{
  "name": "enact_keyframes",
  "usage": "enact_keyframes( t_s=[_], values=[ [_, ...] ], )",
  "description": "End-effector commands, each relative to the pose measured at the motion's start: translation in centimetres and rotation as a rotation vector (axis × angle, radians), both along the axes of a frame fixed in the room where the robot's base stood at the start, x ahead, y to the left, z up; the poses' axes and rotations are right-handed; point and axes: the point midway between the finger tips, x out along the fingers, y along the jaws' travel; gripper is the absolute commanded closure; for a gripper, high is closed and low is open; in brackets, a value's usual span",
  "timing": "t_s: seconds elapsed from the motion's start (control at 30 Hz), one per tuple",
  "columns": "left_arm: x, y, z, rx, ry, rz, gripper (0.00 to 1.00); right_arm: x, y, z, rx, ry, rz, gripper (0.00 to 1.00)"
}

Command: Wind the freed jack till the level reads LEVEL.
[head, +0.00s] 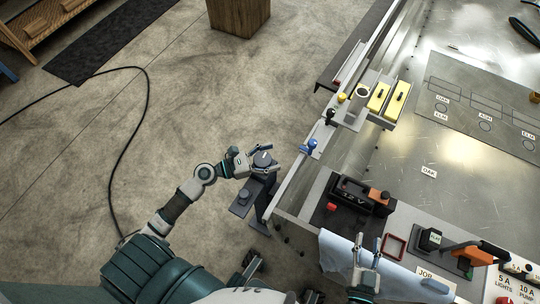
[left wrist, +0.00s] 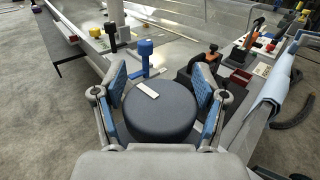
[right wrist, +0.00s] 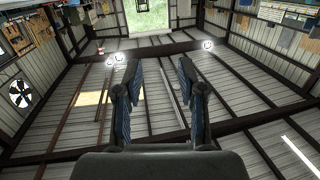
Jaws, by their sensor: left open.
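A dark round knob (head: 262,160) with a white mark tops the jack (head: 243,200) at the near left corner of the metal bench. In the left wrist view the knob (left wrist: 160,110) sits between the fingers of my left gripper (left wrist: 166,88). The left gripper (head: 262,162) is open, one finger on each side of the knob; I cannot tell if either touches. My right gripper (head: 367,245) is open and empty above the bench's near edge, its fingers pointing up at the roof in the right wrist view (right wrist: 160,85). A small dark box (head: 430,239) has a pale green display, too small to read.
A blue-handled part (head: 310,147) stands on the bench edge just beyond the jack. A black case (head: 355,198), a red tray (head: 394,246), an orange-and-black tool (head: 470,254) and a pale blue cloth (head: 340,262) crowd the near side. A black cable (head: 143,120) crosses the open floor.

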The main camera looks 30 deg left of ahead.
Motion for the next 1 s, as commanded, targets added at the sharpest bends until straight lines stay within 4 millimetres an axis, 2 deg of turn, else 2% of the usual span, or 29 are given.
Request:
enact_keyframes(
  t_s=[0.23, 0.43, 0.67, 0.87, 1.0],
  values=[
    [0.0, 0.2, -0.1, -0.003, 0.001, 0.0, 0.28, 0.0, 0.0, 0.0, 0.001, -0.001, 0.0, 0.6],
    [0.0, 0.3, -0.1, -0.003, 0.001, 0.0, 0.77, 0.0, 0.0, 0.0, 0.002, 0.0, -0.001, 0.6],
    [0.1, 0.4, -0.1, -0.003, 0.001, 0.009, 0.78, 0.0, 0.0, 0.1, -0.001, 0.009, -0.001, 0.6],
    [0.1, 0.4, 0.2, -0.005, -0.001, 0.044, 0.79, -1.0, -0.6, -2.1, -0.049, 0.166, -0.003, 0.6],
    [0.2, 0.5, 0.5, -0.006, -0.003, 0.096, 0.79, -2.7, -1.5, -4.4, -0.103, 0.36, -0.01, 0.6]
  ],
)
